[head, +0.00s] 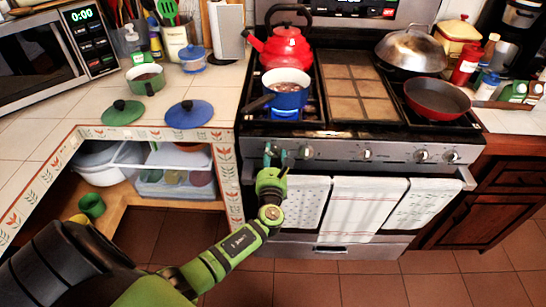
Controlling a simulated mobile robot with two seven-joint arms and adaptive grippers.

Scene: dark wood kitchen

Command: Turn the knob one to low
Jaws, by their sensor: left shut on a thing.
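The stove's control panel (340,152) runs across its front, with a row of knobs. My left gripper (273,153) is at the left end of the panel, shut on the leftmost knob. The gripper's fingers mostly hide that knob, so its exact angle cannot be read. A blue pot (284,92) with brown contents sits on the front left burner, and blue flame (284,114) shows beneath it. My right gripper is not in view.
Another knob (306,152) is just right of my gripper. The oven handle (360,180) with hanging towels (365,210) lies below the panel. A red kettle (288,48) is behind the pot. A red pan (437,97) sits on the right.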

